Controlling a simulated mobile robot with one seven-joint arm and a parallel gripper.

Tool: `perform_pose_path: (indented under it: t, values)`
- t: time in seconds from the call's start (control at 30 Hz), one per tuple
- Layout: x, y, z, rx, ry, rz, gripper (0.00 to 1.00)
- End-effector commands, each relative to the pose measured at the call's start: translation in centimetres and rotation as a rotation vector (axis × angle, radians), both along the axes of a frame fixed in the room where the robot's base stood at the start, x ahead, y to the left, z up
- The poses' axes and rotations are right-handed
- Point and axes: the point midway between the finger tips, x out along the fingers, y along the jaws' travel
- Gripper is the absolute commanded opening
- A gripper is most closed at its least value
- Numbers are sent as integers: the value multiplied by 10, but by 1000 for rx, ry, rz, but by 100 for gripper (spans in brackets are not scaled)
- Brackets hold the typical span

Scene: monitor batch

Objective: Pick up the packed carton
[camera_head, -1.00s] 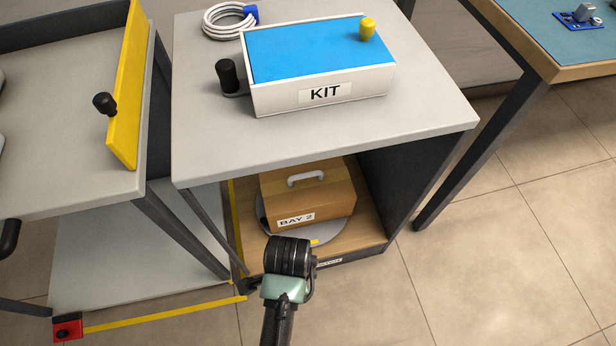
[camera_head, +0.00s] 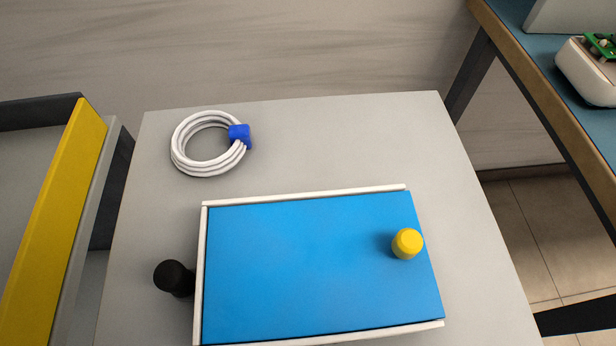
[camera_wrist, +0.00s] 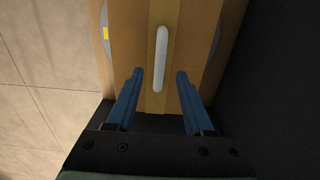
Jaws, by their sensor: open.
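The packed carton (camera_wrist: 128,50) shows in the wrist view as a brown box with a lighter tape strip down its middle. Its white handle (camera_wrist: 161,58) runs up and down the picture along that strip. My gripper (camera_wrist: 159,74) is open, its two blue fingers on either side of the handle's near end, with a gap on each side. I cannot tell whether the fingertips are level with the handle or above it. The carton and my gripper are out of the head view.
A dark wall (camera_wrist: 275,80) stands close at right. In the head view, the table (camera_head: 330,140) bears a blue-lidded kit box (camera_head: 310,265), a yellow knob (camera_head: 407,243), a black knob (camera_head: 173,278) and a coiled cable (camera_head: 190,165).

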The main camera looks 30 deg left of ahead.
Motion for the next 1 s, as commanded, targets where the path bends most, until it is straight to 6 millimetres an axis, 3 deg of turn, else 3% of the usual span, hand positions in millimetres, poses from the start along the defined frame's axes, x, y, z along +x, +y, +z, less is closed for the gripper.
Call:
perform_pose_path:
  t: [0.5, 0.77, 0.87, 1.0]
  values:
    - [1, 0, -59, 0, 0, -1, 52]
    - [0, 0, -60, 1, -1, 0, 52]
    - [0, 0, -60, 1, -1, 0, 40]
    - [0, 0, -60, 1, -1, 0, 14]
